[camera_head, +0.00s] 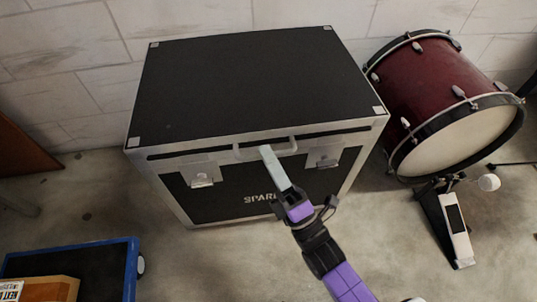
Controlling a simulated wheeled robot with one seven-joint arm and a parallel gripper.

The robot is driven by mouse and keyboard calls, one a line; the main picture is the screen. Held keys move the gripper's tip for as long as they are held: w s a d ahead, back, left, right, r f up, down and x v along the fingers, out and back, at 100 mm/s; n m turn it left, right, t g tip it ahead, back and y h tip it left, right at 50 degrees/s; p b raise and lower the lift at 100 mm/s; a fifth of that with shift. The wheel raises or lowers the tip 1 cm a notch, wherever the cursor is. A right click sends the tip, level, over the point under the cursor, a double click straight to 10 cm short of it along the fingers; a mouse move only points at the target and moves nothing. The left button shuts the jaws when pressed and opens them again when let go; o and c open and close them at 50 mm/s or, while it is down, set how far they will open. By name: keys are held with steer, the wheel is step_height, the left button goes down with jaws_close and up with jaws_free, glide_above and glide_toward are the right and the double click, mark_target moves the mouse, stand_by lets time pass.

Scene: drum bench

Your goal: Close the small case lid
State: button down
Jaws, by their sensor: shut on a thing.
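The small case (214,207) is a black box with silver metal edges, standing on the floor in the middle of the view. Its black lid (255,85) lies over the top, with a thin dark gap along the front edge. A pale handle (243,153) runs along the lid's front edge. My gripper (267,152) reaches up from the lower right and is shut on the handle. Its fingers hide the handle's middle and part of the lettering on the case front. Two latches, left (201,176) and right (323,158), are on the front.
A red bass drum (428,83) with a pedal (453,225) stands close to the case on the right. A blue cart (130,268) with a cardboard box (52,288) is at the lower left. A block wall (70,60) is behind. Floor in front is clear.

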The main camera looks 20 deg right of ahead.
step_height(320, 180, down, 2)
steer(key=shift+w+d+f+g+h, duration=0.1)
steer(key=shift+d+f+g+h, duration=0.05)
steer(key=shift+g+h, duration=0.15)
steer(key=c, duration=1.5)
jaws_free()
steer(key=p+v, duration=0.1)
steer(key=v, duration=0.6)
steer(key=shift+s+p, duration=0.35)
steer(key=shift+p, duration=0.05)
steer(key=shift+r, duration=0.25)
